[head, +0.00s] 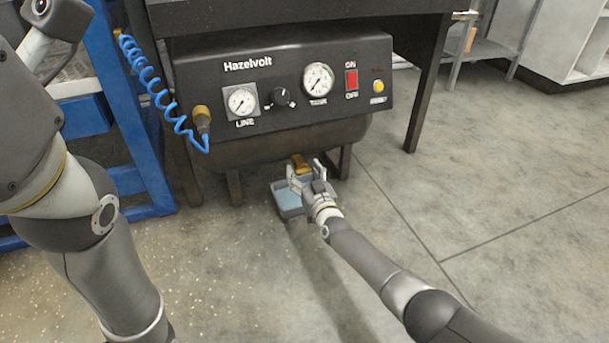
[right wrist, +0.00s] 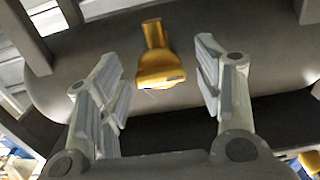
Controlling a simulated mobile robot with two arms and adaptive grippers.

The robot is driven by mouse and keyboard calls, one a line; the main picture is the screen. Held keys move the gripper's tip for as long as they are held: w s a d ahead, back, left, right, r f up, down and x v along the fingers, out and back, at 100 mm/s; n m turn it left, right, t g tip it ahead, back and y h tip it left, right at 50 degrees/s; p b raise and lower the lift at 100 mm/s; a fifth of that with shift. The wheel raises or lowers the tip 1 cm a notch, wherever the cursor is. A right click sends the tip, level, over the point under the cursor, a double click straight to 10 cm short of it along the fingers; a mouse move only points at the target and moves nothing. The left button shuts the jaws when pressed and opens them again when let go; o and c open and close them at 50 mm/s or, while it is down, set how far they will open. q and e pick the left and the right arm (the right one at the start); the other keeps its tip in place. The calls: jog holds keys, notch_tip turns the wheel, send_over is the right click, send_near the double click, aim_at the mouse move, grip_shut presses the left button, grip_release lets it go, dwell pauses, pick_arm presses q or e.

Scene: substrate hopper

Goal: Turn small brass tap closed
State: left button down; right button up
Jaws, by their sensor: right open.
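The small brass tap (head: 300,163) sits under the dark tank of the Hazelvolt compressor, low and near the middle. In the right wrist view the tap (right wrist: 160,65) shows as a yellow stem with a wider, flat end. My right gripper (head: 304,177) is at the tap, just below the tank. In the right wrist view its fingers (right wrist: 163,85) stand wide apart, one on each side of the tap, with gaps on both sides. It holds nothing. My left arm is at the left of the head view, but its gripper is out of the picture.
A blue-grey tray (head: 288,203) stands on the floor below the tap. The compressor panel (head: 285,82) with gauges, a knob and a red switch is above. A coiled blue hose (head: 155,88) hangs by the blue frame (head: 146,165) at left. The floor (head: 450,190) at right is clear.

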jog(key=shift+c, duration=0.4)
jog(key=c, duration=0.9)
jog(key=shift+c, duration=0.2)
jog(key=shift+m, duration=0.3)
jog(key=m, duration=0.3)
jog(key=shift+m, duration=0.3)
jog(key=m, duration=0.4)
jog(key=shift+m, duration=0.3)
jog(key=m, duration=0.4)
jog(key=shift+f, duration=0.1)
jog(key=shift+m, duration=2.5)
